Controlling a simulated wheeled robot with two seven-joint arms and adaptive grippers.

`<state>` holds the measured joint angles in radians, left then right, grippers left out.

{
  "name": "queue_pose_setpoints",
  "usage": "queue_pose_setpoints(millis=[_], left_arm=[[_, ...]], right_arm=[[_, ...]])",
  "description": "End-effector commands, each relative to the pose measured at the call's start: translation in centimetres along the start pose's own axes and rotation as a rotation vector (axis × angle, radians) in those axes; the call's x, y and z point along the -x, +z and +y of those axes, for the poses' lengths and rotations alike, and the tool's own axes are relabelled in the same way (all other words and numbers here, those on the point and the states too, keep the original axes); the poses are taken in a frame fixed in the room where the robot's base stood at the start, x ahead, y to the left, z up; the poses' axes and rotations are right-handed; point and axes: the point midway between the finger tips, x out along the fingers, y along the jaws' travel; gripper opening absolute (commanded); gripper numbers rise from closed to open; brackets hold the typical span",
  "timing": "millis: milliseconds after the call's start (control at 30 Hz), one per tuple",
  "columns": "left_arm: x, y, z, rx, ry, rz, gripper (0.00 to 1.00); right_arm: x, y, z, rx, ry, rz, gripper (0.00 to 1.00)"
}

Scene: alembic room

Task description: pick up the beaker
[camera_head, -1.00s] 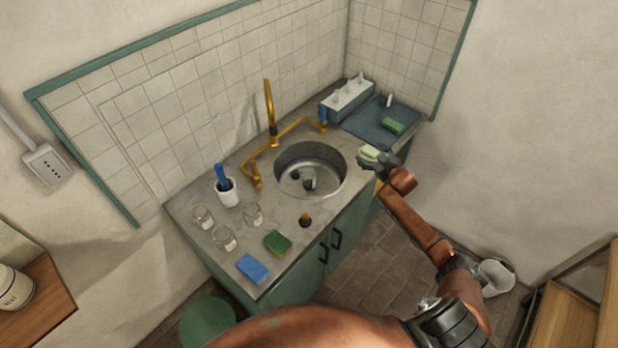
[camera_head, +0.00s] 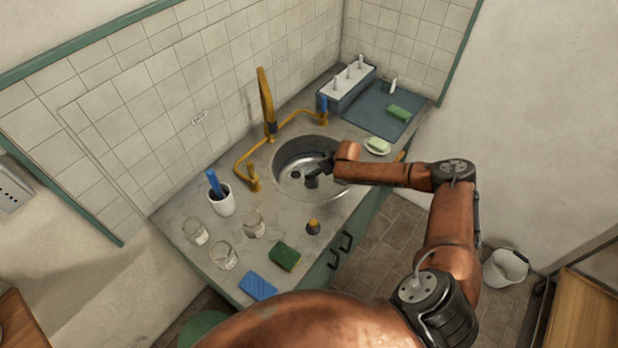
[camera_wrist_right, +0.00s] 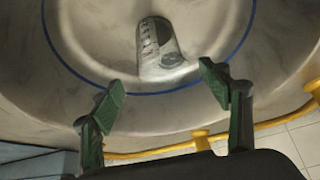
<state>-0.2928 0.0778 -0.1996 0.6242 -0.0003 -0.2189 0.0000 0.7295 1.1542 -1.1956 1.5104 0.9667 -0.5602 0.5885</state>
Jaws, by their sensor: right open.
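The beaker (camera_wrist_right: 160,50) is clear glass with dark graduation marks. It is in the sink basin, and in the right wrist view it lies ahead of my fingertips, roughly between them. In the head view it shows as a small grey shape (camera_head: 312,182) in the basin, partly hard to make out. In the head view the right gripper (camera_head: 322,163) is over the sink. My left gripper is not in view.
The round metal sink (camera_head: 283,187) has a brass faucet (camera_head: 266,105) behind it. A soap dish (camera_head: 377,147) sits right of the sink.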

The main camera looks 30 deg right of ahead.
Motion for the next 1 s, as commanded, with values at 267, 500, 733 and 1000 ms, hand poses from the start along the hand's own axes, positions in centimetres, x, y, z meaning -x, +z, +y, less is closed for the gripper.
queue_pose_setpoints(millis=[267,500,733,1000], left_arm=[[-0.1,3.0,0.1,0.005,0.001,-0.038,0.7],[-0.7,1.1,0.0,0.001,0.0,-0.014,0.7],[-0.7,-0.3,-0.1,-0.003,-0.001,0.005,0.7],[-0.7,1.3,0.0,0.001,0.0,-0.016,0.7]], right_arm=[[-3.3,-0.3,-0.1,0.001,0.0,0.002,0.7],[-6.3,-0.5,-0.2,0.002,0.0,0.002,0.7],[-6.5,-0.6,-0.2,0.004,-0.001,0.003,0.7],[-6.5,-0.6,-0.2,0.004,-0.001,0.003,0.55]])
